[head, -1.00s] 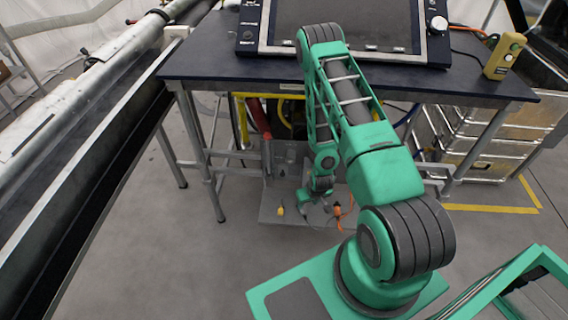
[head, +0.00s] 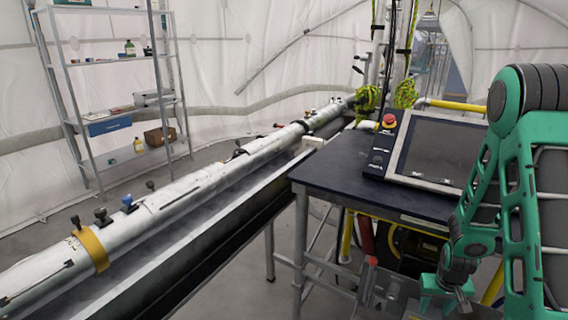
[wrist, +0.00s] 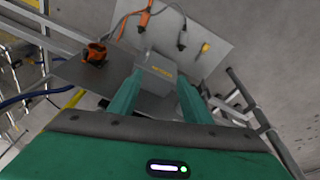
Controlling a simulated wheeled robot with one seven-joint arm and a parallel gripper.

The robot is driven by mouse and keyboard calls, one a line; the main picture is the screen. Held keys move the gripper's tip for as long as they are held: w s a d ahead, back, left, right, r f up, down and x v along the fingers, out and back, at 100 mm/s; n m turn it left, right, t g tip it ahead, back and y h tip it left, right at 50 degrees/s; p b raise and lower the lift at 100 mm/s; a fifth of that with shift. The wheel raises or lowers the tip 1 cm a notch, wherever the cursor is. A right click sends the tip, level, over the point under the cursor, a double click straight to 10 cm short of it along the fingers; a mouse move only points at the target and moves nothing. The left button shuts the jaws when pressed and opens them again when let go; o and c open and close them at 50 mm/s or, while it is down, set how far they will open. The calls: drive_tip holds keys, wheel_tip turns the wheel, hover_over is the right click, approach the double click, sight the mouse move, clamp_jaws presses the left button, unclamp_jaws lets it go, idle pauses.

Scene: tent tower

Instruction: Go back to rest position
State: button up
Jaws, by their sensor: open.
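My green arm (head: 520,200) hangs at the right edge of the head view, in front of the dark table. My gripper (head: 446,300) is low in that view, partly cut off by the bottom edge. In the wrist view the two green fingers of my gripper (wrist: 160,76) are spread apart with nothing held between them. Beyond the fingers is a grey box (wrist: 158,72) on a grey plate. I cannot tell the exact gap from fingers to box.
The dark table (head: 345,180) carries a control panel (head: 435,150). A long pipe (head: 190,195) runs along its left. Shelves (head: 110,90) stand by the tent wall. An orange tool (wrist: 143,20), an orange part (wrist: 95,52) and a yellow connector (wrist: 205,47) lie low near the box.

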drive_tip(key=s+r+m, duration=0.1)
drive_tip(key=s+r, duration=0.3)
drive_tip(key=r, duration=0.3)
drive_tip(key=s+r+g, duration=0.1)
drive_tip(key=s+r, duration=0.2)
drive_tip(key=r, duration=0.3)
drive_tip(key=s+r+m, duration=0.1)
drive_tip(key=s+r, duration=0.3)
drive_tip(key=r, duration=0.3)
drive_tip(key=s+a+r+m, duration=0.1)
drive_tip(key=s+a+r, duration=0.1)
drive_tip(key=s+r, duration=0.2)
drive_tip(key=s+a+r+g+y, duration=0.1)
drive_tip(key=s+r, duration=0.4)
drive_tip(key=s, duration=0.6)
drive_tip(key=shift+a+r+m+y, duration=0.2)
drive_tip(key=shift+a+m+y, duration=0.15)
drive_tip(key=shift+a, duration=0.4)
drive_tip(key=shift+w, duration=0.1)
drive_tip(key=shift+w+f, duration=0.25)
drive_tip(key=shift+w, duration=0.35)
drive_tip(key=shift+c, duration=0.2)
